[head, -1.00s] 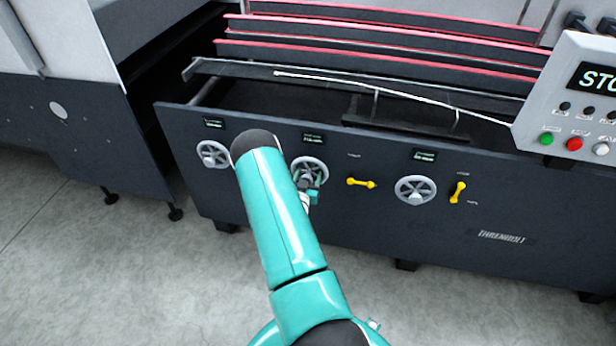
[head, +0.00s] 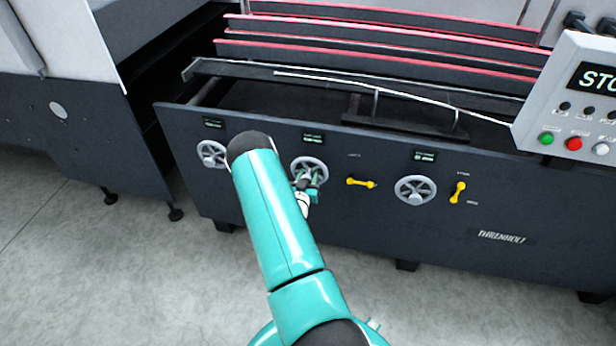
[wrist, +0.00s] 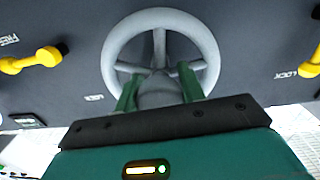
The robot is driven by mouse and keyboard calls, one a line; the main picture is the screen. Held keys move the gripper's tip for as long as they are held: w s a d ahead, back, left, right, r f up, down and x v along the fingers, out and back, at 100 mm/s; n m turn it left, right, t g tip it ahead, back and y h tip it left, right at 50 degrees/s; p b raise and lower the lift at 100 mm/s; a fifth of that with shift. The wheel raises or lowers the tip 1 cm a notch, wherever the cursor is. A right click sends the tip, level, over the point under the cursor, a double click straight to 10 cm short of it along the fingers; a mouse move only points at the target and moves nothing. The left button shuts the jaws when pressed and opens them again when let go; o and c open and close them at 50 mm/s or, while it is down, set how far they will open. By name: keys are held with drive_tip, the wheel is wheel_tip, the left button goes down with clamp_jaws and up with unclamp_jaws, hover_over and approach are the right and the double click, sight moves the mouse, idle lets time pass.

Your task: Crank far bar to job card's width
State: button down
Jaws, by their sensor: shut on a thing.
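The middle-left handwheel (head: 309,171) is a grey spoked wheel on the dark front panel, below a small dark display (head: 313,138) whose digits are too small to read. My gripper (head: 308,187) is at the lower part of this wheel. In the wrist view, the wheel (wrist: 205,40) fills the top middle, and the green fingers of my gripper (wrist: 160,92) are shut on its grey crank knob (wrist: 159,88), one finger on each side. Dark bars with red edges (head: 380,44) run across the machine above. No job card can be made out.
Other handwheels sit to the left (head: 212,154) and right (head: 415,189). Yellow lock levers (head: 361,183) and (head: 458,192) stick out from the panel. A control box (head: 580,100) with green and red buttons stands at the right. The floor in front is clear.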

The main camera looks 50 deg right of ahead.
drive_tip(key=n, duration=0.5)
drive_tip(key=shift+a+n, duration=0.1)
drive_tip(key=shift+n, duration=0.3)
drive_tip(key=n, duration=0.6)
drive_tip(key=shift+s, duration=0.1)
drive_tip(key=c, duration=0.9)
unclamp_jaws()
drive_tip(key=shift+o, duration=0.2)
drive_tip(key=v, duration=1.3)
drive_tip(key=shift+s+a, duration=0.2)
drive_tip(key=shift+a, duration=0.1)
drive_tip(key=shift+w, duration=0.1)
